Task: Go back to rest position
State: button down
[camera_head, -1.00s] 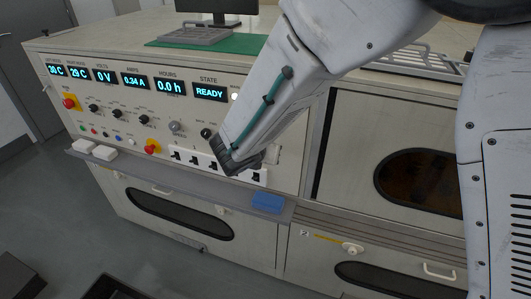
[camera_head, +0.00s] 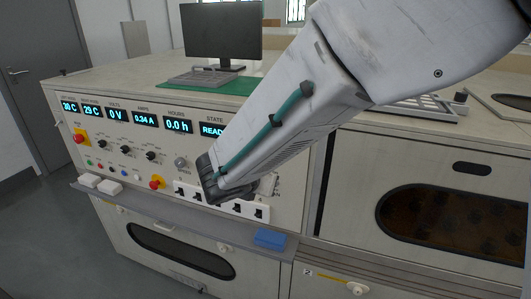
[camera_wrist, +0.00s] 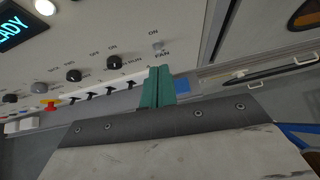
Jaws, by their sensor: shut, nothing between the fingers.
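My gripper shows in the wrist view as green fingers (camera_wrist: 157,88) pressed together with nothing between them. In the head view my arm reaches in from the upper right, and its dark wrist end hangs in front of the lower right of the control panel (camera_head: 130,128); the fingers are hidden there. In the wrist view the fingertips lie in front of the panel area below the FAN switch (camera_wrist: 158,47). I cannot tell whether they touch anything. The panel displays read 0 V, 0.34 A, 0.0 h and READY, the last partly covered by my arm.
A grey ledge (camera_head: 150,208) runs below the panel, with white blocks (camera_head: 100,184) and a blue block (camera_head: 270,239) on it. A monitor (camera_head: 222,30) and a green mat (camera_head: 215,84) stand on top. An oven-like door with a dark window (camera_head: 450,222) is at right.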

jog(key=s+d+r+m+g+h, duration=0.1)
jog(key=s+d+m+g, duration=0.3)
jog(key=s+d+m, duration=0.35)
jog(key=s+d+r+m+g+h, duration=0.1)
jog(key=s+d+m+g, duration=0.3)
jog(key=d+m, duration=0.6)
jog(key=s+d+r+m+y, duration=0.2)
jog(key=s+d+r+m, duration=0.1)
jog(key=s+d+m, duration=0.3)
jog(key=s+d+r+m+y, duration=0.3)
jog(key=s+d+m, duration=0.3)
jog(key=s+m, duration=0.2)
jog(key=s, duration=0.2)
jog(key=shift+s+d+r+g, duration=0.25)
jog(key=shift+s+g, duration=0.05)
jog(key=shift+s, duration=0.05)
